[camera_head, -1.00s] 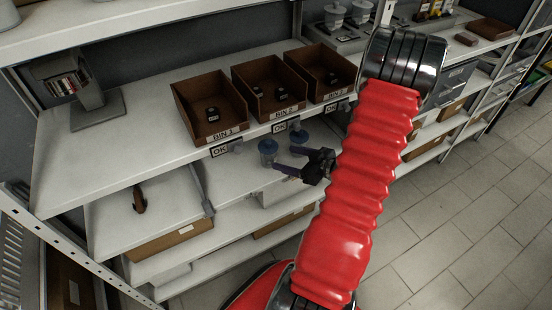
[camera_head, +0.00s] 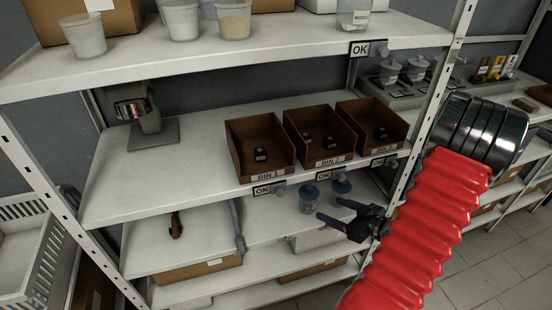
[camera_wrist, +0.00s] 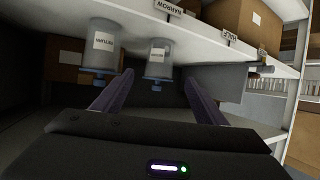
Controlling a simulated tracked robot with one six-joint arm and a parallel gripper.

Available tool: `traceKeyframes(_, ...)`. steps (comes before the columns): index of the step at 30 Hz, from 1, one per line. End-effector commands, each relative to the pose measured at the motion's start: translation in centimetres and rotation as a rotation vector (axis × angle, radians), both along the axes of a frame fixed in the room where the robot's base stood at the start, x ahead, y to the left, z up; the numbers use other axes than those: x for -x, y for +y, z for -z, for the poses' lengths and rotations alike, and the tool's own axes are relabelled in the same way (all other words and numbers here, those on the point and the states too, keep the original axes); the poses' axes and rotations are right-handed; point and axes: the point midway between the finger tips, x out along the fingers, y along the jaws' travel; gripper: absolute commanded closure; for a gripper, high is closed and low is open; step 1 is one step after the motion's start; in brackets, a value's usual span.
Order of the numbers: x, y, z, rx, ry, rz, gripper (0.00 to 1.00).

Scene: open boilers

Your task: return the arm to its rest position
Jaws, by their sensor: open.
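My gripper (camera_head: 336,213) is in front of the shelf rack, just below the level of the bin shelf, at the right part of the lower shelf. Its two dark fingers point left and are spread apart with nothing between them. The fingers also show in the wrist view (camera_wrist: 160,92). Ahead of them are two labelled clear containers, one on the left (camera_wrist: 99,50) and one near the middle (camera_wrist: 158,60). My red arm covers part of the rack's right side in the head view.
Three brown bins stand on the middle shelf: BIN 1 (camera_head: 240,157), BIN 2 (camera_head: 297,140) and BIN 3 (camera_head: 350,122), with small dark items inside. Blue-lidded containers (camera_head: 309,199) are close to my gripper. A rack post (camera_head: 432,105) rises near my arm. Open floor (camera_head: 485,265) lies at the right.

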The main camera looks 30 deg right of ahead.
Motion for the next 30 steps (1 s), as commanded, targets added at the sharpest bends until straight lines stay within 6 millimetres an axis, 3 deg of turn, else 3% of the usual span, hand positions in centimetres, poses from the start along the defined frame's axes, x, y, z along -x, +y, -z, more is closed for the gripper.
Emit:
traceKeyframes(8,0.1,-0.1,0.3,0.009,0.013,0.000,0.34)
traceKeyframes(14,1.4,-1.8,3.1,0.045,0.134,0.062,0.34)
traceKeyframes(21,5.8,-5.9,7.6,0.078,0.394,0.257,0.34)
traceKeyframes(25,8.1,-7.7,8.0,0.099,0.525,0.361,0.34)
traceKeyframes(30,10.2,-8.9,6.8,0.126,0.680,0.475,0.34)
